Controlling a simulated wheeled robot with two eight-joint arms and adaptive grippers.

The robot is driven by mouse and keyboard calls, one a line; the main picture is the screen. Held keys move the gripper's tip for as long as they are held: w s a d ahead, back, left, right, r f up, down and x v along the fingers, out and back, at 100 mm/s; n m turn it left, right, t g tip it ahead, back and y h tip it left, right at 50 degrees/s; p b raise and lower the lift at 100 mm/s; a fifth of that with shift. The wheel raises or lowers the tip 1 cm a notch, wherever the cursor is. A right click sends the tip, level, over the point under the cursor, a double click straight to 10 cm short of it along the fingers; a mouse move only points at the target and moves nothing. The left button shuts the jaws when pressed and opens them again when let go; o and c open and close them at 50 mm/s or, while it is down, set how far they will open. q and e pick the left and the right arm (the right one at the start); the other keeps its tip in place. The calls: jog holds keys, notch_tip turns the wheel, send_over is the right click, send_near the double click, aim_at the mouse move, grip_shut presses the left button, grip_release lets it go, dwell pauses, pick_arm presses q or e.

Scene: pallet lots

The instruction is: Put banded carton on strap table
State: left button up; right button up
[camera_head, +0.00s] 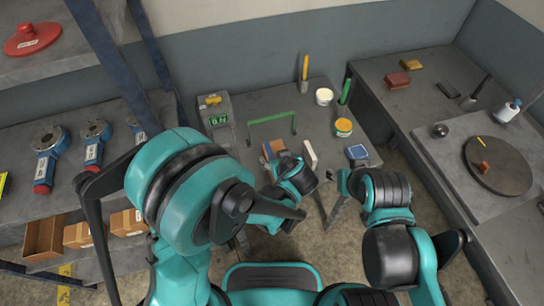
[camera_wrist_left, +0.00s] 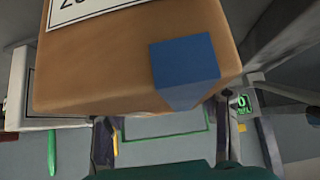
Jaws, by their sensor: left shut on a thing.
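The banded carton (camera_head: 271,150) is brown with a blue patch. My left gripper (camera_head: 285,167) is shut on it, at the front part of the grey strap table (camera_head: 262,105). In the left wrist view the carton (camera_wrist_left: 120,60) fills the upper middle, with a white label and a blue band piece (camera_wrist_left: 185,68) on its face. A green outline on the table (camera_wrist_left: 165,125) shows beyond it. Whether the carton touches the tabletop cannot be told. My right gripper (camera_head: 334,177) is near the table's front right; its opening is unclear.
A scale (camera_head: 217,113), tubs (camera_head: 343,127) and a blue item (camera_head: 357,152) stand around. Left shelves hold cartons (camera_head: 128,222); a bench with a turntable (camera_head: 498,166) is right.

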pick_arm(q)
jog(key=shift+w+a+f, duration=0.1)
jog(key=shift+w+f, duration=0.1)
jog(key=shift+f, duration=0.6)
jog(key=shift+w+a+r, duration=0.1)
jog(key=shift+w, duration=0.05)
jog(key=shift+c, duration=0.6)
jog(key=shift+s+r, duration=0.2)
jog(key=shift+s, duration=0.15)
jog(key=shift+f, duration=0.2)
jog(key=o, duration=1.4)
jog(key=shift+w, duration=0.15)
pick_arm(e)
jog(key=shift+w+a+f, duration=0.2)
jog(key=shift+w+f, duration=0.25)
jog(key=shift+f, duration=0.1)
